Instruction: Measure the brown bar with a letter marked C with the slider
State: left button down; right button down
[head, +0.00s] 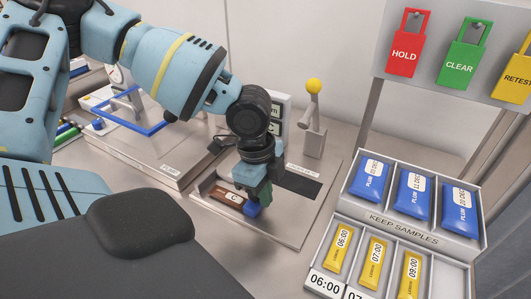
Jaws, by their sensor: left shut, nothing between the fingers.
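The brown bar (227,195) with a white label marked C lies in a shallow recess of a grey measuring plate (292,222). My left gripper (258,203) points down just right of the bar and is shut with nothing between its fingers. A small blue block (253,210), probably the slider's knob, sits at the bar's right end, right by the fingertips. I cannot tell whether the fingers touch it. The rest of the slider is hidden behind the gripper. My right gripper is not in view.
A lever with a yellow ball (314,86) and a display box (277,108) stand behind the plate. To the right are a sample rack (410,235) with blue and yellow packets, and a board with HOLD (405,52) and CLEAR (460,55) tags. A scale-like box (165,158) is left.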

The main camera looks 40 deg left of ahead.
pick_arm(q)
jog(key=shift+s+a, duration=0.2)
jog(key=shift+a, duration=0.8)
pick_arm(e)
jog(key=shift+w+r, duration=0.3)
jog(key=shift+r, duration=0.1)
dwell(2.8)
pick_arm(q)
jog(key=shift+d, duration=0.2)
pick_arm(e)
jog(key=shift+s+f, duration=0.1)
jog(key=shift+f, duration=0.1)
pick_arm(q)
jog(key=shift+d, duration=0.15)
jog(key=shift+w+d, duration=0.2)
jog(key=shift+d, duration=0.45)
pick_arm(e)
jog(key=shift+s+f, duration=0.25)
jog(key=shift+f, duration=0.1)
pick_arm(q)
jog(key=shift+r, duration=0.1)
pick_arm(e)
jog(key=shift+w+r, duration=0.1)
